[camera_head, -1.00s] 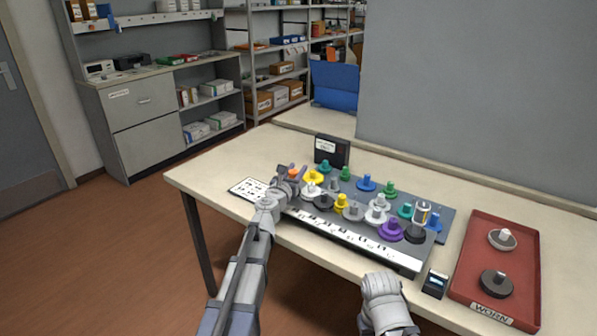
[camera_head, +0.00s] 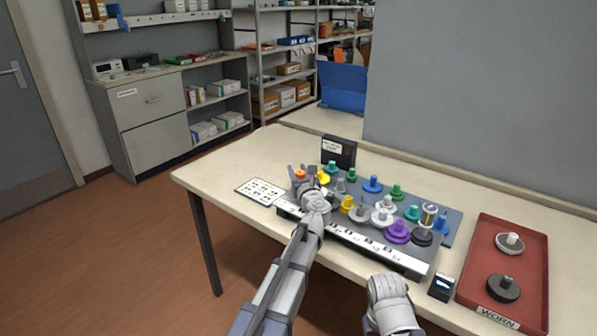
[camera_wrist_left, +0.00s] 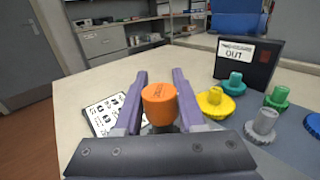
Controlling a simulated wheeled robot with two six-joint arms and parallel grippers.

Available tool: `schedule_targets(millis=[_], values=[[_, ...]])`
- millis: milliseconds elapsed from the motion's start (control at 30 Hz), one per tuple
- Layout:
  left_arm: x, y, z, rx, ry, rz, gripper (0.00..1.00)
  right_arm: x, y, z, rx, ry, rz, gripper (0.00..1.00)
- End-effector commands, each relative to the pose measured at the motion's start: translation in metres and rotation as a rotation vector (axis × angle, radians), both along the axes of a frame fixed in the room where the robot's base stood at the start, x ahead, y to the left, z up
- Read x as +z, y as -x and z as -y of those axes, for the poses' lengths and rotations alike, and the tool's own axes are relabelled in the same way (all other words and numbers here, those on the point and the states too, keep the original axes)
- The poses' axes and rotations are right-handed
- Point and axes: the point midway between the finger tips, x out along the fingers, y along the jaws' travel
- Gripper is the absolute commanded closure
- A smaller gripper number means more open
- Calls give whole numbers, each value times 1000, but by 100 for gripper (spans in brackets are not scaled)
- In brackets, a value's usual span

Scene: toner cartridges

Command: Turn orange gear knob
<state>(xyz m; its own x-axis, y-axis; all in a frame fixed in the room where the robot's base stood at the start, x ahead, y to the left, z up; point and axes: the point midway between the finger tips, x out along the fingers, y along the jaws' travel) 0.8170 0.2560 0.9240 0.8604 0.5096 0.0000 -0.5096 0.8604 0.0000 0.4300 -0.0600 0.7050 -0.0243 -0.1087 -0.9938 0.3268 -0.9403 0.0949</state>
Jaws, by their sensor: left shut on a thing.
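The orange gear knob (camera_head: 299,174) is at the far left end of the dark gear board (camera_head: 452,222). In the left wrist view the orange knob (camera_wrist_left: 160,104) stands upright between the two purple-grey fingers. My left gripper (camera_head: 301,170) is shut on it, one finger on each side. The knob's lower part is hidden behind the gripper body in the wrist view.
A yellow gear (camera_wrist_left: 215,103) and a teal gear (camera_wrist_left: 233,84) stand close right of the knob. A symbol card (camera_head: 261,191) lies left. A red WORN tray (camera_head: 478,245) holds two gears at right.

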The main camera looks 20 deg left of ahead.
Motion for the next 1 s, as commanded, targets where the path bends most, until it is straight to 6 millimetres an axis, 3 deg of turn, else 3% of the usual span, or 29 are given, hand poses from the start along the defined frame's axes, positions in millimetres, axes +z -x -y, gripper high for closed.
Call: schedule_targets(millis=[467,500,733,1000], values=[[0,0,-1,12,0,0,100,0,0,0,0,0,0,50],[0,0,-1,12,0,0,59,0,0,0,0,0,0,50],[0,0,-1,12,0,0,33,0,0,0,0,0,0,50],[0,0,0,12,0,0,31,0,0,0,0,0,0,50]])
